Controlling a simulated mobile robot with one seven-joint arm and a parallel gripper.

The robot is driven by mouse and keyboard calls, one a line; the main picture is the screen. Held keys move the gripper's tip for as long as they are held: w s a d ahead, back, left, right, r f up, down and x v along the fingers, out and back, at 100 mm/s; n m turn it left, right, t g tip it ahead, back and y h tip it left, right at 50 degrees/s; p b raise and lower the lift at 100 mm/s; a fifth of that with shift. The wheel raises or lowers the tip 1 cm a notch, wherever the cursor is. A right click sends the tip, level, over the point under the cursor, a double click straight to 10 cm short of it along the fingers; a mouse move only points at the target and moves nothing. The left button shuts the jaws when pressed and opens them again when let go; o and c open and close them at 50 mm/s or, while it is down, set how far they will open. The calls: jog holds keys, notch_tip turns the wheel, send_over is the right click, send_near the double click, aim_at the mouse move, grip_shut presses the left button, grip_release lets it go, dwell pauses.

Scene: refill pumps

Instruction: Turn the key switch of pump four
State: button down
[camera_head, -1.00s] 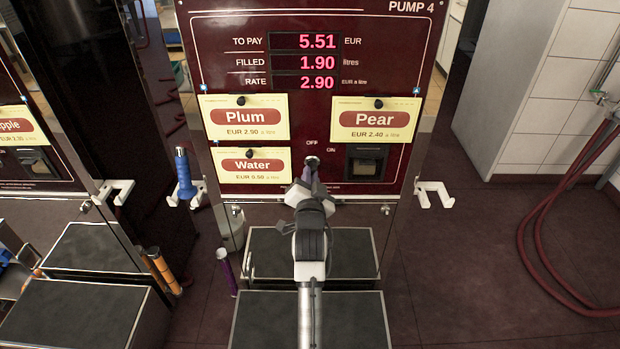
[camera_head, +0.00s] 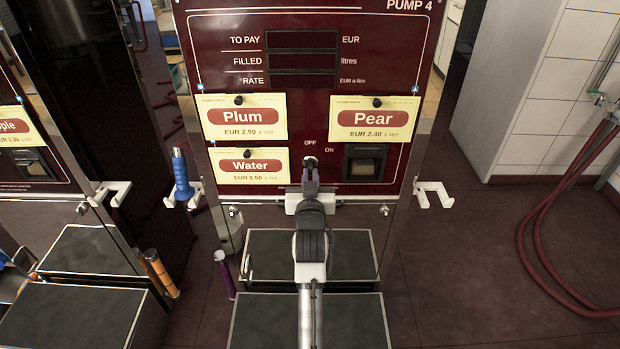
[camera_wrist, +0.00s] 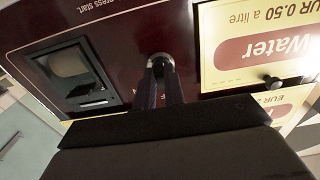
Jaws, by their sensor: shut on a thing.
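Pump four's dark red panel (camera_head: 306,25) faces me in the head view, with "PUMP 4" at its top right. Its key switch (camera_head: 310,162) sits low in the middle, between the OFF and ON marks. The three display windows (camera_head: 303,60) are dark. My gripper (camera_head: 310,170) reaches up to the switch and is shut on the key there. In the wrist view my gripper's fingers (camera_wrist: 160,80) close at the round switch (camera_wrist: 160,60). The fingers hide most of the key, so its exact angle cannot be told.
Plum (camera_head: 244,118), Pear (camera_head: 374,119) and Water (camera_head: 250,166) cards hang around the switch. A dark slot box (camera_head: 364,163) is close on its right. A blue nozzle (camera_head: 181,175) hangs at the left. Dark platforms (camera_head: 310,255) lie below my arm.

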dwell(0.4)
jog(key=c, duration=1.5)
grip_release()
jog(key=s+b, duration=0.3)
jog(key=s, duration=1.1)
jog(key=shift+b, duration=0.3)
jog(key=shift+w, duration=0.1)
